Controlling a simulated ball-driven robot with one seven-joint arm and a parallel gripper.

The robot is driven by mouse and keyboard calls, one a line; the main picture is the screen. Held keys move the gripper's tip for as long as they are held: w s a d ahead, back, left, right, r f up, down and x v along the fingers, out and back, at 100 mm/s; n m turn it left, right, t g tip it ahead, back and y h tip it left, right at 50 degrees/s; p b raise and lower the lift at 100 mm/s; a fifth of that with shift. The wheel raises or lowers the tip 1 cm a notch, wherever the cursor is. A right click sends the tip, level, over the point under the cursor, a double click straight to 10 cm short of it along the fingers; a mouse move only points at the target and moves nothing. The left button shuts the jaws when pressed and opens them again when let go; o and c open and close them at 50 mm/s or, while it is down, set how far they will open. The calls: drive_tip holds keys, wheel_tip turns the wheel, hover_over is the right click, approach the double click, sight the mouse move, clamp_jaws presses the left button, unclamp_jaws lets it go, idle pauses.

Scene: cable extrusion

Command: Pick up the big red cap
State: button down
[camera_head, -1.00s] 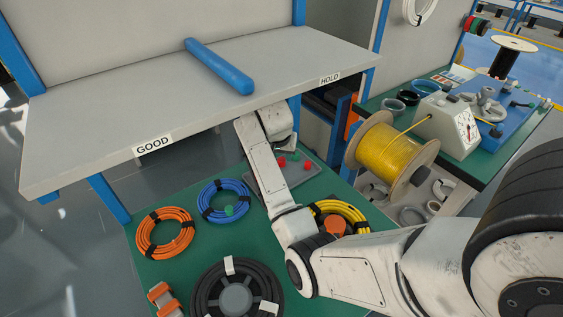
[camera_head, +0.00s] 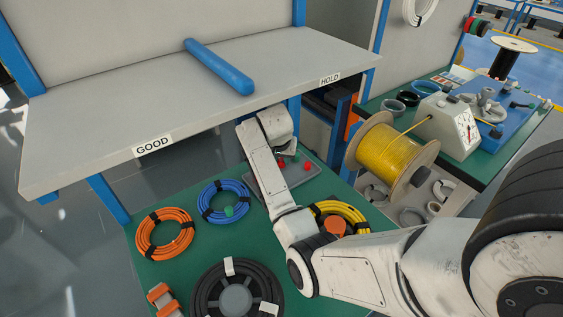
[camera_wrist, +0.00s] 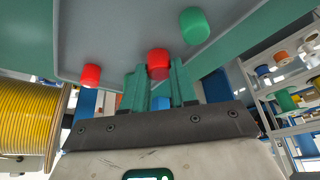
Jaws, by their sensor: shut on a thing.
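In the wrist view my gripper (camera_wrist: 156,74) has its green fingers closed on a red cap (camera_wrist: 158,60), which sits between the fingertips. A second red cap (camera_wrist: 91,74) lies apart to the left, and a green cap (camera_wrist: 194,25) lies apart to the upper right. They are over the grey tray (camera_wrist: 115,40). In the head view the tray (camera_head: 298,178) shows beyond my arm, with a red cap (camera_head: 308,166) on it; my wrist hides most of the fingers. I cannot tell whether the held cap is clear of the tray.
A grey shelf (camera_head: 110,110) marked GOOD and HOLD overhangs the tray's far side, close to my wrist. Orange (camera_head: 165,233), blue (camera_head: 223,201) and black (camera_head: 205,290) cable coils lie on the green table. A yellow cable spool (camera_head: 385,152) stands to the right.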

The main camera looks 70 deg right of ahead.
drive_tip(key=shift+r, duration=0.1)
drive_tip(key=shift+r, duration=0.5)
drive_tip(key=shift+v, duration=1.15)
drive_tip(key=s+a, duration=0.1)
drive_tip(key=a, duration=0.4)
drive_tip(key=s+a, duration=0.1)
drive_tip(key=a, duration=0.5)
drive_tip(key=s+a+b, duration=0.1)
drive_tip(key=s+a, duration=0.1)
drive_tip(key=a, duration=0.3)
drive_tip(key=shift+a+r, duration=0.1)
drive_tip(key=shift+a, duration=0.2)
